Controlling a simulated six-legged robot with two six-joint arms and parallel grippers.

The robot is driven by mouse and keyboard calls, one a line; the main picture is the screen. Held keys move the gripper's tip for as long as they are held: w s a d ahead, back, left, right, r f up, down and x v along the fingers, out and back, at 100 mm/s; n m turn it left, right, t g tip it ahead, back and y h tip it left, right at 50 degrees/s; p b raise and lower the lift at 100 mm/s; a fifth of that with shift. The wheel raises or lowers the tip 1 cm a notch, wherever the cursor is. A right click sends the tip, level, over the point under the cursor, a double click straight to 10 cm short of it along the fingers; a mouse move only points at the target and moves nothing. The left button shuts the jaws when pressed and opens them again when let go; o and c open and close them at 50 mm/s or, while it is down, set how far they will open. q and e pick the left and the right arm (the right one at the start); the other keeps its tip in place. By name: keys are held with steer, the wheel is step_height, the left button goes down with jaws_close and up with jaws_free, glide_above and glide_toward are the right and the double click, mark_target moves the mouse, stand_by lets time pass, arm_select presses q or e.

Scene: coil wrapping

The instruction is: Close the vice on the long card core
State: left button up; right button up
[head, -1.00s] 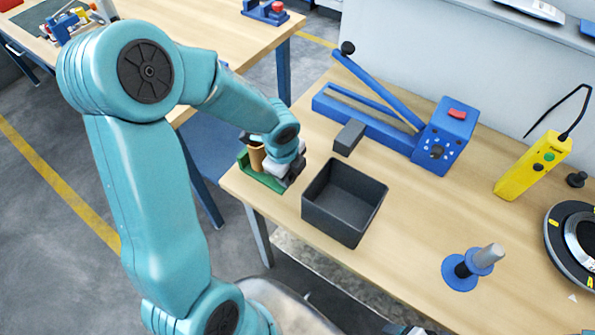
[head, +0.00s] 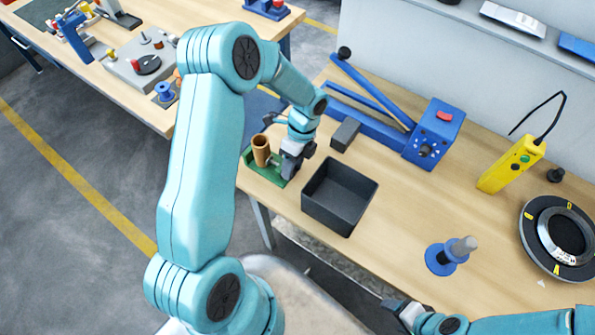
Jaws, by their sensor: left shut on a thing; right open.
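The brown card core (head: 261,149) stands upright in the green vice (head: 250,170) at the front left corner of the near bench. Its lower end is hidden inside the vice. My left gripper (head: 287,168) is at the right side of the vice, to the right of the core. It is shut on a part of the vice, probably its handle, which the fingers mostly hide. I cannot tell whether the jaws touch the core. My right gripper (head: 397,309) is open at the bottom, in front of the bench edge, away from the vice.
A black open bin (head: 340,196) stands close to the right of the vice, with a dark grey block (head: 345,134) behind it. A blue lever tool (head: 432,135), yellow control box (head: 512,164), blue spool stand (head: 440,262) and black turntable (head: 536,262) occupy the right.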

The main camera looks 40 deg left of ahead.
arm_select(q)
steer(key=o, duration=0.6)
steer(key=t+b, duration=0.1)
steer(key=b, duration=0.1)
steer(key=t+b, duration=0.2)
steer(key=shift+s+f+b, duration=0.35)
steer(key=shift+s+d+r+t, duration=0.1)
steer(key=shift+s+r+t, duration=0.1)
steer(key=shift+t, duration=0.1)
steer(key=shift+r, duration=0.2)
steer(key=shift+w, duration=0.2)
